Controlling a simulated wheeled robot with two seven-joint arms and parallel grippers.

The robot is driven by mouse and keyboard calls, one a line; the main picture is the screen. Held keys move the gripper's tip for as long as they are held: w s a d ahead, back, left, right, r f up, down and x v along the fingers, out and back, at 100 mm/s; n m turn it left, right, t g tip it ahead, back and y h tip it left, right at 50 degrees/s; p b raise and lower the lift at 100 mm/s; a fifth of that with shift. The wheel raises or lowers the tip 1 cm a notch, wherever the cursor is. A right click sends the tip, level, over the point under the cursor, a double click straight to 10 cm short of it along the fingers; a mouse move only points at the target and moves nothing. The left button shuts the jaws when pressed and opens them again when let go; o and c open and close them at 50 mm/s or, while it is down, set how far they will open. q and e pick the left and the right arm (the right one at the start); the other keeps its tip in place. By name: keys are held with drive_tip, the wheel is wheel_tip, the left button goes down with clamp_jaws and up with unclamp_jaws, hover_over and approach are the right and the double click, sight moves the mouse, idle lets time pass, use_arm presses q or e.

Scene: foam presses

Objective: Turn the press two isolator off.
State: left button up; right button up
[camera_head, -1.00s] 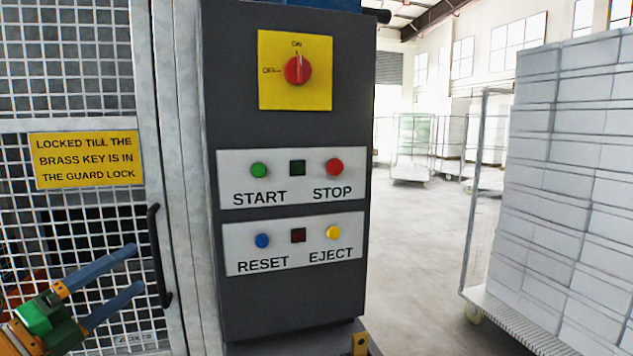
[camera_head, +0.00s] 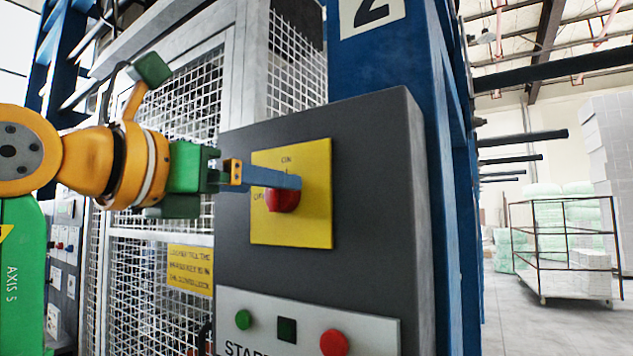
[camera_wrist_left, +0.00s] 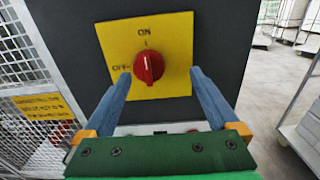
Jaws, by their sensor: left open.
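The isolator is a red rotary knob (camera_head: 283,202) on a yellow plate (camera_head: 320,228), set high on a dark grey control box. In the left wrist view the knob (camera_wrist_left: 148,67) points up at ON; OFF is marked to its left. My left gripper (camera_head: 297,183) is in front of the plate, one blue finger crossing the knob's top. In the left wrist view its fingers (camera_wrist_left: 160,73) are apart, one to each side of the knob, with gaps between; nothing is held. A "2" sign (camera_head: 372,12) is on the blue frame above. My right gripper is out of view.
A panel with a green start button (camera_head: 243,319) and a red stop button (camera_head: 334,343) is below the knob. A mesh guard with a yellow notice (camera_head: 190,270) stands to the left. A loaded trolley (camera_head: 575,275) stands on open floor at right.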

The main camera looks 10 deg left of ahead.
sight(271, 191)
use_arm(q)
drive_tip(key=w+p, duration=0.1)
drive_tip(key=w, duration=0.1)
drive_tip(key=w+a+p, duration=0.1)
drive_tip(key=w, duration=0.1)
drive_tip(key=shift+w, duration=0.15)
drive_tip(key=shift+w+d+f, duration=0.15)
drive_tip(key=shift+w+d, duration=0.35)
drive_tip(key=shift+d, duration=0.3)
drive_tip(key=shift+c, duration=0.6)
drive_tip(key=shift+w, duration=0.2)
drive_tip(key=c, duration=0.4)
drive_tip(key=shift+a+f, duration=0.1)
drive_tip(key=shift+a, duration=0.25)
drive_tip(key=c, duration=0.8)
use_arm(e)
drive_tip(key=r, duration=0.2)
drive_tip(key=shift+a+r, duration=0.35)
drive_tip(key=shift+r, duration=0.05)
